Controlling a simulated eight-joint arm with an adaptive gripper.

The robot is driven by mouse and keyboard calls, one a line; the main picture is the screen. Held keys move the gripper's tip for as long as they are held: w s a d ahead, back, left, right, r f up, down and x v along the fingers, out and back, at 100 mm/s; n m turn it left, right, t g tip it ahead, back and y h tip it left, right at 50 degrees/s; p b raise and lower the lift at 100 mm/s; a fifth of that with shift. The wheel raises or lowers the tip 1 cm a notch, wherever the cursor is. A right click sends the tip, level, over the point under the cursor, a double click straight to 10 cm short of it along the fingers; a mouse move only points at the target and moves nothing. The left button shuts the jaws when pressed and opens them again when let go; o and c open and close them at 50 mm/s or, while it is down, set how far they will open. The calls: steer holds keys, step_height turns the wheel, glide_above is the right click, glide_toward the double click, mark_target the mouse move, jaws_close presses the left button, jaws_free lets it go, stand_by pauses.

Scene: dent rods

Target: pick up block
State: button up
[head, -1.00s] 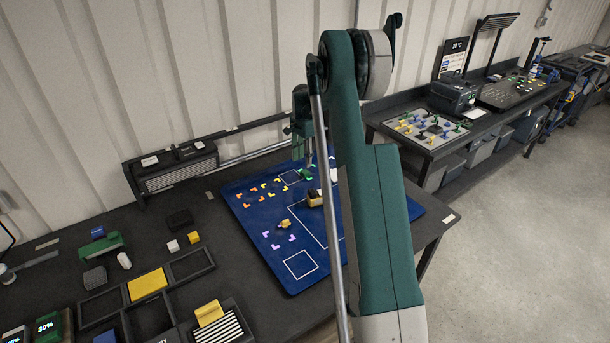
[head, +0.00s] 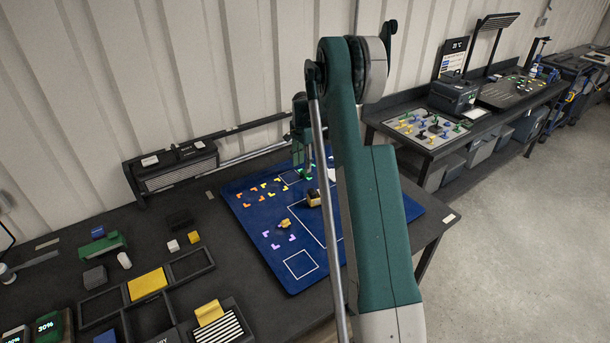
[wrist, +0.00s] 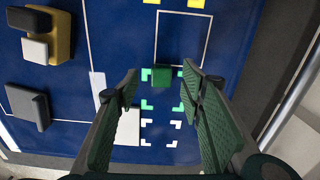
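A small green block (wrist: 162,77) lies on the blue mat (head: 258,222), among green corner marks. In the wrist view it sits between and just beyond my fingertips, with clear gaps on both sides. My gripper (wrist: 160,81) is open, with its green ribbed fingers spread wide and nothing between the pads. In the head view my gripper (head: 305,160) is low over the far part of the mat. There it largely hides the green block.
A yellow and black block (wrist: 62,36) with a white piece on it and a grey block (wrist: 28,107) stand left of my gripper. A white piece (wrist: 126,128) lies near the left finger. Trays and loose blocks fill the table's near left.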

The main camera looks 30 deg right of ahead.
mark_target(303, 172)
steer(key=shift+w+f, duration=0.15)
steer(key=shift+f, duration=2.15)
steer(key=c, duration=0.9)
